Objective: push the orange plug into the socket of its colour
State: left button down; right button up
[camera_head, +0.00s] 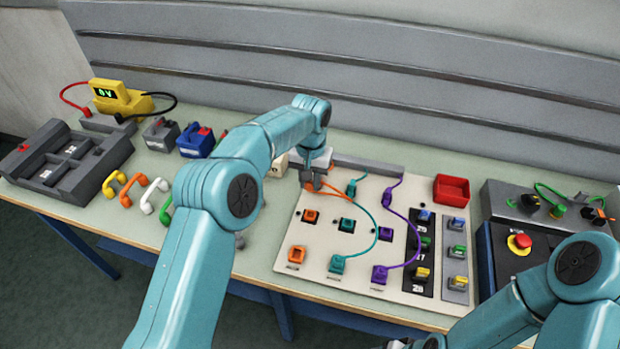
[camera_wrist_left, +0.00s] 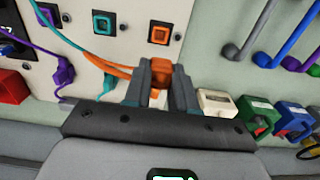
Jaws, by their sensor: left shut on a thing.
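My left gripper (camera_head: 313,184) is shut on the orange plug (camera_wrist_left: 160,76), over the upper left of the pale board (camera_head: 320,285). The plug sits between the two grey fingers in the left wrist view, with an orange cable (camera_wrist_left: 104,65) trailing left. The orange socket (camera_head: 310,215), a dark square with an orange frame, is just below the gripper in the head view. It also shows in the left wrist view (camera_wrist_left: 160,32), apart from the plug. My right gripper (camera_head: 412,343) is barely visible at the bottom edge; its fingers are cut off.
Teal (camera_head: 347,225) and purple (camera_head: 385,234) sockets lie right of the orange one. Loose teal (camera_head: 352,188) and purple (camera_head: 387,183) plugs lie above them with curving cables. An orange fitting (camera_head: 297,254) is below. A red tray (camera_head: 451,189) is at right.

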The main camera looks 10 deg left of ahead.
pick_arm(q)
jog(key=shift+f, duration=0.1)
jog(key=shift+s+f+b, duration=0.1)
jog(key=shift+f+b, duration=0.5)
jog(key=shift+f, duration=0.05)
jog(key=b, duration=0.5)
send_over(310, 217)
jog(key=shift+w+f, duration=0.25)
jog(key=shift+f, duration=1.85)
jog(key=shift+w+f, duration=0.2)
jog(key=shift+f, duration=1.9)
jog(key=shift+s, duration=0.1)
jog(key=shift+f+b, duration=0.1)
jog(key=shift+b, duration=0.2)
jog(key=shift+f+b, duration=0.65)
jog(key=shift+f, duration=0.35)
jog(key=c, duration=0.8)
grip_release()
jog(key=shift+c, duration=0.2)
jog(key=o, duration=0.5)
jog(key=shift+r, duration=0.1)
